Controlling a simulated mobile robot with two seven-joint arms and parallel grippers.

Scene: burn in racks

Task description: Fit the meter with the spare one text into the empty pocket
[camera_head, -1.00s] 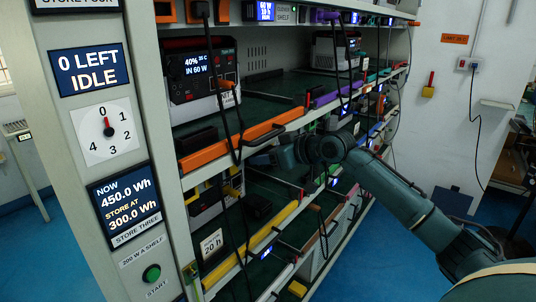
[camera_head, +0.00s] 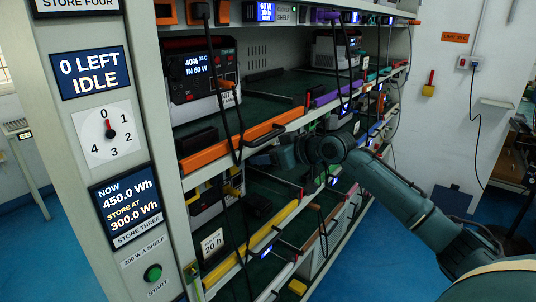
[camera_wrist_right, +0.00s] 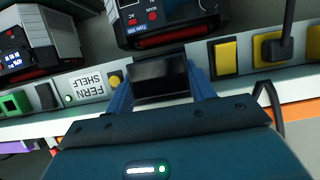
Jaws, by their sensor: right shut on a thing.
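My right gripper (camera_wrist_right: 160,88) has its two blue fingers on either side of a dark rectangular block (camera_wrist_right: 160,72), which looks like the meter. No text on it can be read from here. It is at the shelf's front edge, below a power station (camera_wrist_right: 165,18). In the head view my right gripper (camera_head: 268,158) reaches in from the right, at the rack front below the shelf with the orange edge. The meter cannot be made out clearly there. I cannot tell which pocket is empty. My left gripper is out of view.
The shelf edge carries a Fern Shelf label (camera_wrist_right: 87,86), a green block (camera_wrist_right: 14,104) and yellow blocks (camera_wrist_right: 225,57). A black plug (camera_wrist_right: 275,48) and its cable hang close on the right. In the head view, cables (camera_head: 236,125) hang in front of the rack (camera_head: 150,130).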

